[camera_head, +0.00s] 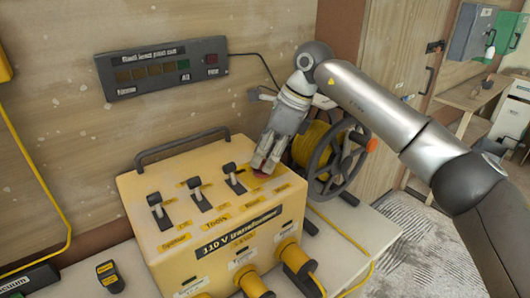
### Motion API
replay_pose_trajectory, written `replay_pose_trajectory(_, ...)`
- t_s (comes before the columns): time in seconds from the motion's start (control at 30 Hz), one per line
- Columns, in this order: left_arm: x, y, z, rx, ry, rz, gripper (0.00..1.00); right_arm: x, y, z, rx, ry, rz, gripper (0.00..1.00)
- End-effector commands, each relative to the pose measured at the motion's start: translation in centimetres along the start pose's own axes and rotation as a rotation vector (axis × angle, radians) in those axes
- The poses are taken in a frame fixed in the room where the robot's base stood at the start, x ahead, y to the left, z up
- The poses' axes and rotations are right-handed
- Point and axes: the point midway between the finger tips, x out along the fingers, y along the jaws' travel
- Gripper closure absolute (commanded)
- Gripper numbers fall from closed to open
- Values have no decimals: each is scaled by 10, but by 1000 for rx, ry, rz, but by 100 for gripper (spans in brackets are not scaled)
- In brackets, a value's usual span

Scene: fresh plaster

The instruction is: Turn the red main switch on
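A yellow transformer box (222,246) stands on the bench with a row of black lever switches on its top. A small red part (262,175), which looks like the red main switch, shows at the right end of that row. My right gripper (264,164) points down at it, its fingertips at or just above the red part. The fingers cover most of it, so its position and any contact are unclear. I cannot tell whether the fingers are open or closed. My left gripper is not in view.
The three black levers (156,204), (196,187), (231,172) stand left of the gripper. A yellow cable reel (316,142) is close behind on the right. A grey indicator panel (160,68) hangs on the wall. Yellow plugs (294,255) stick out in front.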

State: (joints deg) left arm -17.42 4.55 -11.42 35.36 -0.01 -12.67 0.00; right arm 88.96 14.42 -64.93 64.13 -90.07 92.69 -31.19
Motion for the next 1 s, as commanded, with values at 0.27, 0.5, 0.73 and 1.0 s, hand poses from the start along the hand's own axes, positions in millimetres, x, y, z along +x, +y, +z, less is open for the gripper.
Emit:
replay_pose_trajectory(0.27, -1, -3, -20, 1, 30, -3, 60, 7, 0, 0, -1, -1, 0, 65)
replay_pose_trajectory(0.5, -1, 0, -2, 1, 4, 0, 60, 7, 0, 0, 0, -1, 0, 83)
replay_pose_trajectory(0.73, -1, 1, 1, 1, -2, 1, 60, 6, 0, 0, -1, -1, 0, 100)
replay_pose_trajectory(1.0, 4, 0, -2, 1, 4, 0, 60, 8, 0, 0, 29, -1, -13, 100)
